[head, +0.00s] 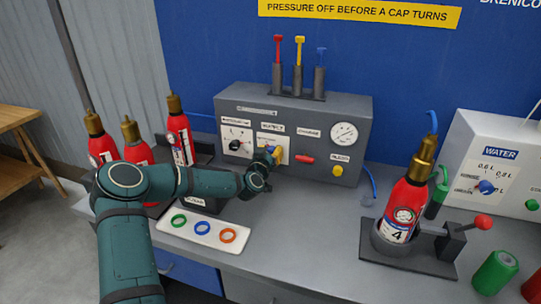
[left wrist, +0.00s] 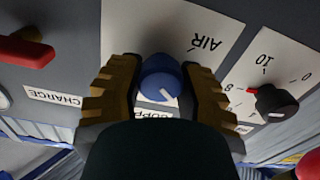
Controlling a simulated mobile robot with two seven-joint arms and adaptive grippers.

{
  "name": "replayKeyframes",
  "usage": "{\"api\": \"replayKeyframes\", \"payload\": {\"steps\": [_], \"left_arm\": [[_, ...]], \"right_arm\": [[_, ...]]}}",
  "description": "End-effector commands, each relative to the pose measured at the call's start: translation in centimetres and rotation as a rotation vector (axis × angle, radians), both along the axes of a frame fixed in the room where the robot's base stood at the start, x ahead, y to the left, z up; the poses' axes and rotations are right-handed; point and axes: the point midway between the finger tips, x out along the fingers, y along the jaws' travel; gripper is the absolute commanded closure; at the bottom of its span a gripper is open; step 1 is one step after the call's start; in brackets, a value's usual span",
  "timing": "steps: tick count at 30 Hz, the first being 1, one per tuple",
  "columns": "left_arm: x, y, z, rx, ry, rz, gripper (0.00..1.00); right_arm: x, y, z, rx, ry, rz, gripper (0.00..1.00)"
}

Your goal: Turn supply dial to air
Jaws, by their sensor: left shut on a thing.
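The blue supply dial (left wrist: 158,76) sits on a white plate (left wrist: 190,20) on the grey control panel (head: 240,100). In the left wrist view it lies between the two ridged, brownish finger pads of my left gripper (left wrist: 160,88), which is shut on it. A white mark on the dial points to the lower right there, away from the upside-down word AIR (left wrist: 207,43) at the upper right. The supply label is partly hidden below the dial. In the head view my left gripper (head: 274,153) covers most of the dial. My right gripper is not in view.
A black knob (left wrist: 275,101) with a red pointer neighbours the dial, and a red handle (head: 305,158) sits right of it. A tray of coloured rings (head: 205,230) lies below. Several red extinguishers stand left; another (head: 404,200) stands in a holder at right.

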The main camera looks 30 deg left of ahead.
Motion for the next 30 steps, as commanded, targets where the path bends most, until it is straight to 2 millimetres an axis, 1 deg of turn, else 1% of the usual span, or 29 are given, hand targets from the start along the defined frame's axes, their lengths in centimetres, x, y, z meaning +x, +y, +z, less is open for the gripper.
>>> {"api": "replayKeyframes", "payload": {"steps": [1,3,9,30], "left_arm": [[0.1,0.0,0.1,-0.017,-0.011,0.0,0.99],[0.1,0.0,0.1,-0.061,-0.023,0.0,0.99],[0.1,0.1,0.1,-0.217,-0.059,0.0,0.99],[0.0,0.3,0.1,-0.868,-0.215,0.001,0.99]], "right_arm": [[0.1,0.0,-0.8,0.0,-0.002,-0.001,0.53],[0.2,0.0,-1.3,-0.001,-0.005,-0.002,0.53],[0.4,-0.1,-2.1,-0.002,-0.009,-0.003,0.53],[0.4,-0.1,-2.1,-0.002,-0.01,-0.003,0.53]]}}
